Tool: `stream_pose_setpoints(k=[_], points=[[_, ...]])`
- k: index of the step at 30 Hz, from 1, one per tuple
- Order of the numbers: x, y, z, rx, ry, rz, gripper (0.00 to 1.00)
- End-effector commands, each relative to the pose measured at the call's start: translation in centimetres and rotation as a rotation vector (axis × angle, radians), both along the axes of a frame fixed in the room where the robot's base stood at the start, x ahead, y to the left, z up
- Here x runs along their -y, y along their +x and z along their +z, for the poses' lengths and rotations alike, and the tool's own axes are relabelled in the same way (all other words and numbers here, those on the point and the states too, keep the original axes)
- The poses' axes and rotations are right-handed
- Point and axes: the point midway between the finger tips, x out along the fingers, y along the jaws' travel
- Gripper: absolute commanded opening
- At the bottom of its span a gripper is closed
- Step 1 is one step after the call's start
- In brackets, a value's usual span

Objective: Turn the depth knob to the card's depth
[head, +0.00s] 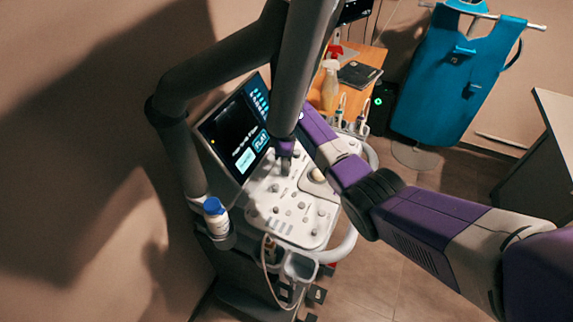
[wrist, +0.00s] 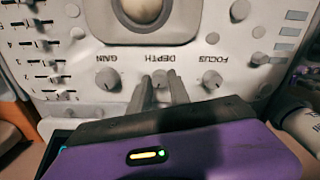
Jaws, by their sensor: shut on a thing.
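The control panel (head: 315,225) of the scan machine is pale, with knobs and buttons. In the wrist view its labels are upside down. The depth knob (wrist: 160,77) is under the DEPTH label, between the GAIN knob (wrist: 106,80) and the FOCUS knob (wrist: 211,80). My gripper (wrist: 161,87) is shut on the depth knob, one finger on each side, hiding most of it and its pointer. In the head view my gripper (head: 286,157) reaches down to the panel near the screen. I cannot make out a depth card in either view.
A lit screen (head: 240,130) stands behind the panel. A trackball (wrist: 142,10) and sliders (wrist: 40,62) surround the knobs. A blue-capped bottle (head: 215,217) sits in a side holder. A wooden table (head: 371,55) and a teal apron (head: 455,80) are farther back.

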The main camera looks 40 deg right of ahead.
Motion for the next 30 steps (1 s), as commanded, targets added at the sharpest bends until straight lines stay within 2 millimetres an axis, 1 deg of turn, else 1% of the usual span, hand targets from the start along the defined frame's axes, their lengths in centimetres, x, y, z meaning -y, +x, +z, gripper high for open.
stream_pose_setpoints(k=[5,6,8,9,17,20,23,30], points=[[0.0,0.1,0.1,0.002,-0.001,0.001,0.0],[0.0,0.1,0.1,0.002,-0.001,0.002,0.31],[0.0,0.1,0.1,0.002,-0.001,0.002,0.43],[0.0,0.1,0.1,0.002,-0.001,0.002,0.45],[0.0,0.0,0.1,0.001,-0.001,0.002,0.45],[0.0,0.1,0.4,0.002,-0.001,0.002,0.45],[0.0,0.2,1.6,0.005,-0.002,0.002,0.45],[0.0,0.1,5.5,0.005,-0.002,0.002,0.45]])
